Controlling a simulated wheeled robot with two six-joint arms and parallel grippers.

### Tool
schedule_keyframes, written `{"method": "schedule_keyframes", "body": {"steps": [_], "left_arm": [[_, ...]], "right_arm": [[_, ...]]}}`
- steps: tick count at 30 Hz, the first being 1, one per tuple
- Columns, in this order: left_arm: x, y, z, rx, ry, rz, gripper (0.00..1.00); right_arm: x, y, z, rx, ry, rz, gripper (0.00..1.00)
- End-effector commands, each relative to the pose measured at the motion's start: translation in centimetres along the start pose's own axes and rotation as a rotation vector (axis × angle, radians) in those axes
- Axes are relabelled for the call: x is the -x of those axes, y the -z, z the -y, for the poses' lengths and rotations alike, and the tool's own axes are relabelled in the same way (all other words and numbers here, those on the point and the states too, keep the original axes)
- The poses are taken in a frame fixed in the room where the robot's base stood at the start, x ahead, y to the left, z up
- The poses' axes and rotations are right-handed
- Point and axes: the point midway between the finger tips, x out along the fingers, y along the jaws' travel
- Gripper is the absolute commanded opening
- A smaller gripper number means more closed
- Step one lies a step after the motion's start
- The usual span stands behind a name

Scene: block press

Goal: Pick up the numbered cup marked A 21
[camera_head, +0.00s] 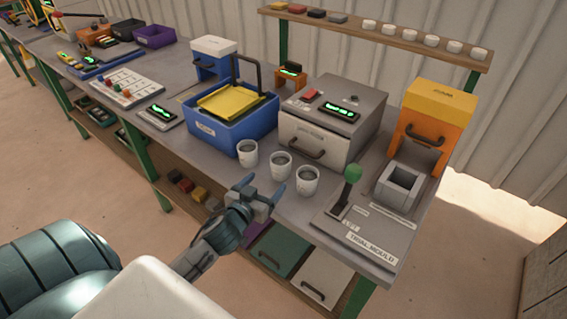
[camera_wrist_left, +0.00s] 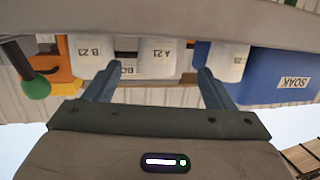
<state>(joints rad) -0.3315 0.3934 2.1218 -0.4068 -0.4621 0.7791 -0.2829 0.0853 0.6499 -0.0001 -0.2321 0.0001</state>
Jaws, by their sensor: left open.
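Three white cups stand in a row near the front edge of the bench. The middle one, the cup marked A 21 (camera_head: 280,166), also shows in the left wrist view (camera_wrist_left: 165,55) with its label readable. The cup marked B 21 (camera_head: 307,181) stands to its right in the head view and to its left in the wrist view (camera_wrist_left: 97,48). The third cup (camera_head: 247,153) has no label I can read. My left gripper (camera_head: 261,187) is open and empty, just in front of the middle cup. In the wrist view its fingers (camera_wrist_left: 156,72) frame the A 21 cup without gripping it.
A blue SOAK bin (camera_head: 215,133) with a yellow tray is behind the left cup. A grey oven-like box (camera_head: 310,143) is behind the cups. A green-knobbed lever (camera_head: 352,174) stands to their right. An orange dispenser (camera_head: 425,135) is farther right.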

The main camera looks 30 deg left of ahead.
Motion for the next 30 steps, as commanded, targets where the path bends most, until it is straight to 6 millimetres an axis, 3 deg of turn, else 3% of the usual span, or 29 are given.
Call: {"method": "schedule_keyframes", "body": {"steps": [4, 7, 10, 21, 30], "left_arm": [[-2.3, 0.3, 0.0, 0.002, 0.001, -0.001, 0.77], [-3.0, 0.1, -0.1, 0.001, 0.000, -0.001, 0.77], [-3.6, 0.1, -0.1, 0.002, 0.000, 0.000, 0.77], [-8.1, -0.4, -0.3, 0.001, 0.000, 0.000, 0.77], [-8.5, -0.6, -0.3, 0.000, -0.001, 0.000, 0.77]], "right_arm": [[0.9, -1.4, 0.4, -0.001, 0.005, 0.018, 0.36], [1.2, -3.6, 0.8, -0.002, 0.009, 0.048, 0.36], [1.5, -4.5, 1.0, -0.002, 0.011, 0.060, 0.36], [3.4, -1.9, 0.5, -0.002, 0.008, 0.026, 0.36], [3.4, -2.0, 0.0, 0.000, 0.003, 0.029, 0.36]]}}
